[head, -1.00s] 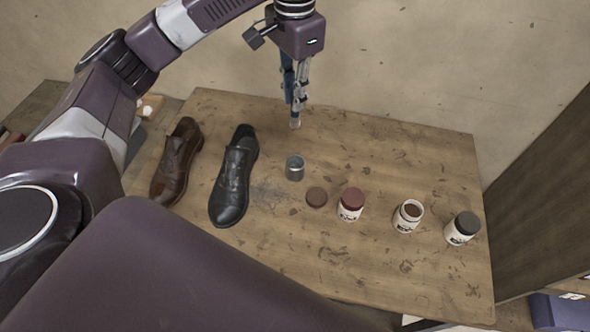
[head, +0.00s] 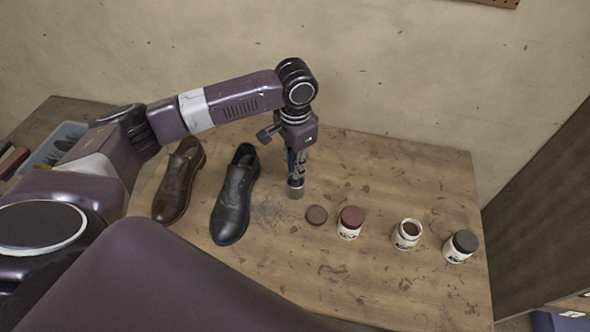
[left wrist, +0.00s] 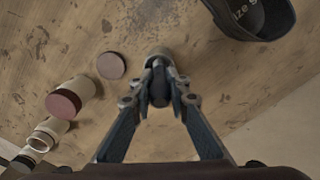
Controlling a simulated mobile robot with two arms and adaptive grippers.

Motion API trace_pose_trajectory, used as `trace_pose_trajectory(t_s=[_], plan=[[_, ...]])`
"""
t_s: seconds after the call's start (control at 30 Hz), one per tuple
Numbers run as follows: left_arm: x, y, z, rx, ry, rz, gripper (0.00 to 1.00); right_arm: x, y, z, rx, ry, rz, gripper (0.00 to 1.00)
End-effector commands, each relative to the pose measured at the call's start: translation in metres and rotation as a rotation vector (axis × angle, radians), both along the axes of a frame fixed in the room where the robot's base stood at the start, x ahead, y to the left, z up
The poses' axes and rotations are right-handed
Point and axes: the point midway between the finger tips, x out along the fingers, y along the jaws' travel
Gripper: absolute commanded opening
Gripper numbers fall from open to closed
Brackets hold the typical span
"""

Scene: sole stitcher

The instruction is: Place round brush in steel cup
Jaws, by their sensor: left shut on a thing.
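The steel cup (head: 295,190) stands on the table to the right of the black shoe. My left gripper (head: 297,174) points down just above it. In the left wrist view the fingers (left wrist: 159,90) are shut on a dark piece, which I take to be the round brush (left wrist: 159,82). The cup rim (left wrist: 158,54) shows right beyond the fingertips. The brush's lower end is hidden by the fingers and cup; it appears to be at or inside the cup mouth, but its depth cannot be told. My right gripper is not in view.
A brown shoe (head: 178,182) and a black shoe (head: 233,197) stand left of the cup. A loose round lid (head: 317,215), a red-lidded jar (head: 350,222), an open jar (head: 407,234) and a black-lidded jar (head: 461,246) stand to the right. The table's front right is clear.

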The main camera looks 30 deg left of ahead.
Motion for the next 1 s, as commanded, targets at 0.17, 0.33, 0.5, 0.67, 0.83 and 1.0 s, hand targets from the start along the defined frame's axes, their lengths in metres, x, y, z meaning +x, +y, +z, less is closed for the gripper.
trace_pose_trajectory(t_s=[0.17,0.33,0.5,0.67,0.83,1.0], plan=[[0.0,0.0,-0.022,0.0,0.001,0.0,0.0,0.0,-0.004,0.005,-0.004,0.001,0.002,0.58],[0.001,-0.001,-0.025,-0.001,-0.002,-0.001,0.0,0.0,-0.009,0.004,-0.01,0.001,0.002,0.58],[0.0,0.0,-0.025,-0.001,0.0,-0.001,0.0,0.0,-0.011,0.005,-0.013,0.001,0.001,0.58],[0.0,-0.001,-0.027,-0.001,0.0,-0.001,0.25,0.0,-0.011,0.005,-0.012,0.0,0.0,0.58],[0.0,0.0,-0.027,-0.001,0.0,0.0,0.33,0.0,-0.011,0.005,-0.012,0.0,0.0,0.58],[0.0,0.0,-0.027,0.0,-0.001,0.0,0.33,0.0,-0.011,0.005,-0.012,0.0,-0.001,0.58]])
